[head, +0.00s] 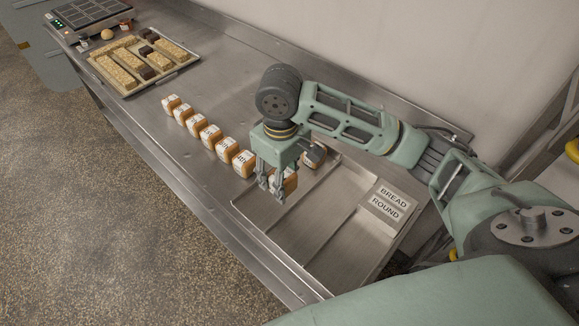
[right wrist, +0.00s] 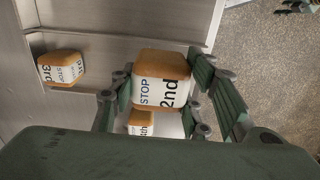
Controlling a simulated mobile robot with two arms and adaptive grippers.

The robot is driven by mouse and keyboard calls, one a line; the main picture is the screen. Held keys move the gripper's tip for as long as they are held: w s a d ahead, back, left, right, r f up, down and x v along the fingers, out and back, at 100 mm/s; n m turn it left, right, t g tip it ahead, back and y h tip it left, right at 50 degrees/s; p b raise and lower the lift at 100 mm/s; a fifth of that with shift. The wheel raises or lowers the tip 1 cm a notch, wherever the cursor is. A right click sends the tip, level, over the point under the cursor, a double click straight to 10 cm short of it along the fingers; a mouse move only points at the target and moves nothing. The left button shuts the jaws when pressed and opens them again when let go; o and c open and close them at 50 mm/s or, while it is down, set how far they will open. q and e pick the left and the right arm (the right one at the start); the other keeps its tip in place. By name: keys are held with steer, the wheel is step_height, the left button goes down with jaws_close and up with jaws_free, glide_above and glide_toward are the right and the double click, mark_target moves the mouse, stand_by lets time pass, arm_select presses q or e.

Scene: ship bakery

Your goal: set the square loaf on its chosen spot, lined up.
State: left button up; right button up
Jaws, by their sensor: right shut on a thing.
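My right gripper (head: 273,188) is shut on a square loaf (head: 290,184) above the divided metal tray (head: 312,218), near its left end. In the right wrist view the held loaf (right wrist: 162,68) has a brown crust and a white label reading "2nd STOP", with my right gripper's fingers (right wrist: 160,92) on either side. In the head view the fingers hide part of it, and I cannot tell whether it touches the tray. A sign (head: 385,204) on the tray reads "BREAD ROUND". My left gripper is not in view.
A loaf labelled "3rd STOP" (right wrist: 62,69) sits apart from the held one. Another loaf (right wrist: 141,123) is partly hidden behind it. Several labelled loaves (head: 211,136) stand in a row on the steel counter (head: 222,88). A baking tray (head: 187,67) holds long bars.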

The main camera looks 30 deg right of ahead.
mark_target(287, 172)
steer(key=shift+w+d+f+p, duration=0.4)
steer(key=shift+w+d+f, duration=0.5)
steer(key=shift+w+d, duration=0.25)
steer(key=w+d+f, duration=0.2)
steer(key=shift+w+d+f, duration=0.1)
steer(key=shift+w, duration=0.3)
steer(key=shift+w+d+f+p, duration=0.45)
steer(key=shift+w+d+f, duration=0.1)
steer(key=shift+w+f, duration=0.3)
step_height(287, 172, down, 3)
steer(key=shift+s+f+p, duration=0.1)
steer(key=shift+s+p, duration=0.05)
steer(key=shift+p, duration=0.4)
steer(key=shift+f, duration=0.35)
steer(key=o, duration=1.1)
steer(key=shift+c, duration=0.2)
steer(key=shift+o, duration=0.6)
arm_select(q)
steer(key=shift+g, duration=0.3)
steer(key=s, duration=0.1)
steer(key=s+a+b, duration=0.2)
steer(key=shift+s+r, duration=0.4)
arm_select(e)
step_height(287, 172, up, 12)
steer(key=shift+a, duration=0.15)
